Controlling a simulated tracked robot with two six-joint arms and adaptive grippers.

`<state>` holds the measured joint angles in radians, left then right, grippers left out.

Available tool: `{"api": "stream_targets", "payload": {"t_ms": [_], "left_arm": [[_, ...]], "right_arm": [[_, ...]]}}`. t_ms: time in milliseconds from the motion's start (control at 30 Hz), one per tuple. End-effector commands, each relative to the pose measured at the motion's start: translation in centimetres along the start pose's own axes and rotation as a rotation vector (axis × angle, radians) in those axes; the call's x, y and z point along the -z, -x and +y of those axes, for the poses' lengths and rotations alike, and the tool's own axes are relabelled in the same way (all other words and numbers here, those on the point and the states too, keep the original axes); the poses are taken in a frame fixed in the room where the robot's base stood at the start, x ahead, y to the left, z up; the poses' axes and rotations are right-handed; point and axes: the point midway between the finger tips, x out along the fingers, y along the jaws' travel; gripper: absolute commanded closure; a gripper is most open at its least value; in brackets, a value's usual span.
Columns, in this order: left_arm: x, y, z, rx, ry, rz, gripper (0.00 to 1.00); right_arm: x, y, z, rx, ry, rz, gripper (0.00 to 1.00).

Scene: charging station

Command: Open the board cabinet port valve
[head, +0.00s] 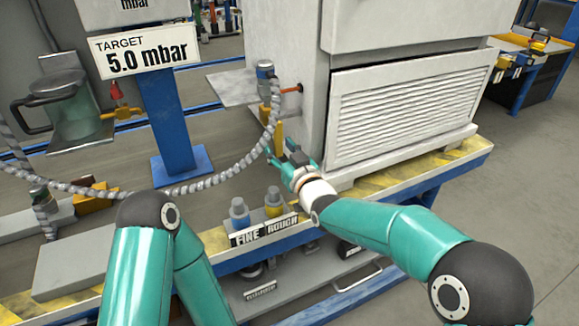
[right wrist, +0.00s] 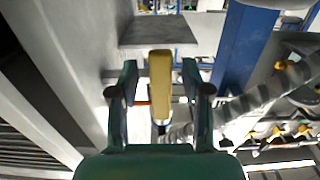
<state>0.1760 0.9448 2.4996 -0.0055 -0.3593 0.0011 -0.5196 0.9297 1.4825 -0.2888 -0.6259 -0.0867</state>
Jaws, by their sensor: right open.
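The white board cabinet (head: 410,95) stands right of centre in the head view. On its left side is a port fitting (head: 265,70) with a grey ribbed hose and a small orange part. A yellow valve handle (head: 279,138) hangs upright below it, beside the cabinet. My right gripper (head: 283,161) is at the handle's lower end. In the right wrist view the yellow handle (right wrist: 160,85) lies between the two open fingers, with gaps showing on both sides. My left arm is at the lower left, but its gripper is not visible.
The ribbed hose (head: 225,172) loops left across the bench. Blue and yellow knobs labelled FINE and ROUGH (head: 266,230) stand below my right gripper. A blue post (head: 178,115) bears a 5.0 mbar target sign.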

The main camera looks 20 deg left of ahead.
Motion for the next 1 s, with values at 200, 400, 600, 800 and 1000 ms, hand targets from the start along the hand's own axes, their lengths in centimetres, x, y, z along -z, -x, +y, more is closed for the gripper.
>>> {"api": "stream_targets", "payload": {"t_ms": [200,400,600,800,1000], "left_arm": [[0.0,0.0,0.0,0.000,0.000,0.000,0.50],[0.0,0.0,0.0,0.000,0.000,0.000,0.50],[0.0,0.0,0.0,0.000,0.000,0.000,0.50],[0.0,0.0,0.0,0.000,0.000,0.000,0.50],[0.0,0.0,0.0,0.000,0.000,0.000,0.50]], "right_arm": [[0.0,3.4,0.1,-0.001,0.000,-0.001,0.52],[-0.1,7.1,0.1,-0.001,0.001,-0.002,0.52],[-0.2,9.8,-0.1,0.001,0.002,-0.003,0.52],[-0.2,10.8,-0.1,0.001,0.002,-0.002,0.52],[-0.2,10.9,-0.1,0.001,0.002,-0.002,0.52]]}}
